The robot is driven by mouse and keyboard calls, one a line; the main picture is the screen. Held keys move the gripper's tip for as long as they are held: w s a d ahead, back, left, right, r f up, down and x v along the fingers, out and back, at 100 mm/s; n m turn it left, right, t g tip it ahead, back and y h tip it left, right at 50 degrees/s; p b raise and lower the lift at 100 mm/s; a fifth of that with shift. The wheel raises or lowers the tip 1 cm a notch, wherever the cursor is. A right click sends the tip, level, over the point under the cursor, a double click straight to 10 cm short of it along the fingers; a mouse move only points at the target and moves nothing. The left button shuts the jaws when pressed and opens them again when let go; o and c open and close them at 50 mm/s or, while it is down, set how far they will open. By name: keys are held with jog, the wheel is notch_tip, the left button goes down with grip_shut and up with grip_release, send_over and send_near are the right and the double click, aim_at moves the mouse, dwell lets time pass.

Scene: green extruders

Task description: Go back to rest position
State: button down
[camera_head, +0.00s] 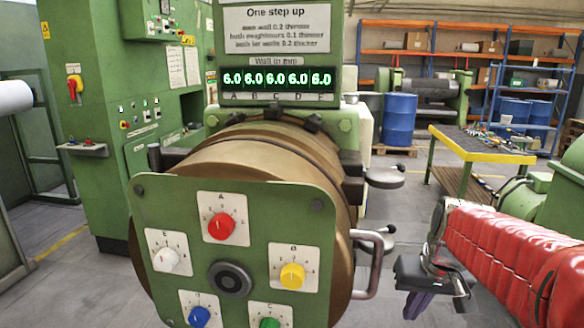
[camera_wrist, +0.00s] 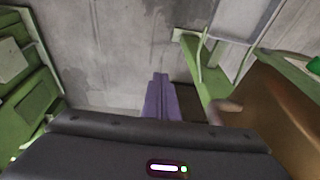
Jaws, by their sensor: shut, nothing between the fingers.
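My gripper (camera_head: 417,306) hangs at the lower right of the head view, at the end of my red-sleeved arm, with its purple fingers pointing down. It is apart from the green extruder (camera_head: 160,270), to the right of its front panel and the metal handle. In the wrist view, the purple fingers (camera_wrist: 161,98) lie together with nothing between them. The panel carries a red knob (camera_head: 220,226), a white knob (camera_head: 166,261), a yellow knob (camera_head: 292,276), a blue knob (camera_head: 199,317) and a green knob (camera_head: 270,323). The display (camera_head: 277,80) reads 6.0 in every place.
A metal handle (camera_head: 375,265) juts from the extruder's right side, near my gripper. A yellow-edged table (camera_head: 482,155) stands behind my arm. Blue barrels (camera_head: 399,118) and orange shelves (camera_head: 440,27) are farther back. Bare grey floor (camera_head: 400,205) lies between the extruder and the table.

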jog(key=s+a+t, duration=0.1)
jog(key=s+a, duration=0.3)
jog(key=s, duration=0.3)
jog(key=s+a+n+t, duration=0.1)
jog(key=s+a, duration=0.4)
jog(key=s, duration=0.3)
jog(key=shift+s+r+n, duration=0.15)
jog(key=shift+s+n, duration=0.1)
jog(key=shift+n, duration=0.05)
